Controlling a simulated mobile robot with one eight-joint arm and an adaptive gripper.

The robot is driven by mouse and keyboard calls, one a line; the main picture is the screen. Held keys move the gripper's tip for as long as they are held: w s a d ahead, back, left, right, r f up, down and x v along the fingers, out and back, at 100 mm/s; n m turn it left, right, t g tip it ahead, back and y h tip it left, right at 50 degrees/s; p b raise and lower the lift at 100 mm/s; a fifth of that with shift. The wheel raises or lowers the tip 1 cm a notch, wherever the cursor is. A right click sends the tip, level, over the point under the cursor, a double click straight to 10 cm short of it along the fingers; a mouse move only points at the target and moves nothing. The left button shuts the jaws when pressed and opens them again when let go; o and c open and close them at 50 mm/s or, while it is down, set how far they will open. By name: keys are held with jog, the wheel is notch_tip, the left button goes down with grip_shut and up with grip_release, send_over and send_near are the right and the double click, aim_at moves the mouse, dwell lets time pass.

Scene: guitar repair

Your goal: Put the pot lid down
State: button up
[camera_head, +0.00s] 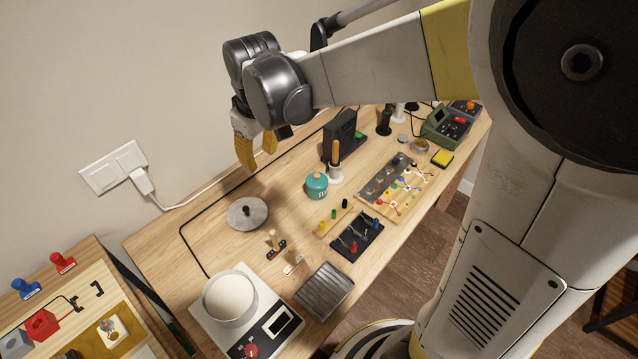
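The pot lid (247,214) is a grey metal disc with a dark knob. It appears to lie flat on the wooden workbench, left of centre, with its knob up. My gripper (258,158) is above the back of the bench, higher in the picture than the lid and apart from it. Its yellow fingers are spread with a gap between them, and nothing shows in them. A white pot (229,297) stands uncovered on a white hot plate (262,349) at the front left of the bench.
A teal jar (316,187) stands right of the lid. Small tools (274,240), a black clip board (356,237), a ribbed grey block (324,290) and a circuit board (396,186) lie nearby. A black cable borders the lid's left side. Bare wood surrounds the lid.

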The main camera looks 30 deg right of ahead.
jog(key=s+d+r+m+t, duration=0.2)
jog(key=s+d, duration=0.1)
jog(key=s, duration=0.5)
jog(key=s+d+r+m+t, duration=0.2)
jog(key=s+d+m, duration=0.1)
jog(key=s, duration=0.6)
jog(key=shift+d+m+t, duration=0.3)
jog(key=shift+r, duration=0.1)
